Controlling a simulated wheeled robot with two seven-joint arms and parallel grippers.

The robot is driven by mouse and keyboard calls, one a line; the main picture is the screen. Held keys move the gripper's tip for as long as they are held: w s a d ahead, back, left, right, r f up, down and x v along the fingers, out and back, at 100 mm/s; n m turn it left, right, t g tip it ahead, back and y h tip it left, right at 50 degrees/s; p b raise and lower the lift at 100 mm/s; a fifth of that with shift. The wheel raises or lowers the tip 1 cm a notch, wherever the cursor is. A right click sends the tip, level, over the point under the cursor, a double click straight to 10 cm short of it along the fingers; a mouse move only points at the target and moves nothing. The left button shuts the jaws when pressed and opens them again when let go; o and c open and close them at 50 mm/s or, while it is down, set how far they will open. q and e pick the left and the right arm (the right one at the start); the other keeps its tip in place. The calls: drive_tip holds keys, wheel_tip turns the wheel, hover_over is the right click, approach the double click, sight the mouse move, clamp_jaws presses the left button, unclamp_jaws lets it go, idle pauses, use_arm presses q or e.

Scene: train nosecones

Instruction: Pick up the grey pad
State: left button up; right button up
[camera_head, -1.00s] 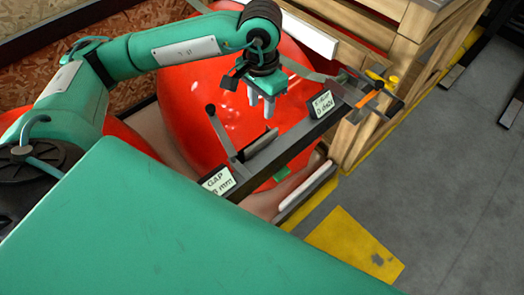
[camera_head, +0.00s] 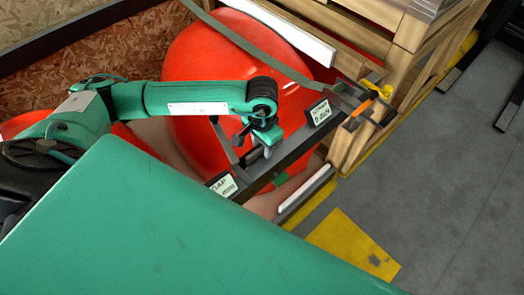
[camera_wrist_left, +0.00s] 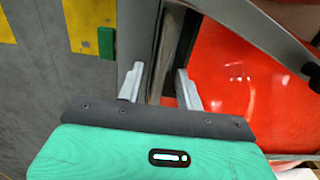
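The grey pad (camera_head: 250,156) sits on the dark rail, partly hidden by my left gripper (camera_head: 266,150). My left gripper is low over the rail, right at the pad in the head view. In the left wrist view my left gripper (camera_wrist_left: 160,88) has its two fingers apart, either side of a dark grey upright strip (camera_wrist_left: 158,55). I cannot tell for certain whether this strip is the pad or part of the rail, or whether a finger touches it. My right gripper is in neither view.
The dark rail (camera_head: 297,150) carries two label cards, a gap card (camera_head: 222,185) and another (camera_head: 319,112). A large red nosecone (camera_head: 205,60) lies behind it. A grey strap crosses above. Wooden framing (camera_head: 345,150) stands right.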

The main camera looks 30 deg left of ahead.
use_arm(q)
drive_tip(key=shift+f, duration=0.2)
clamp_jaws()
drive_tip(key=shift+r, duration=0.15)
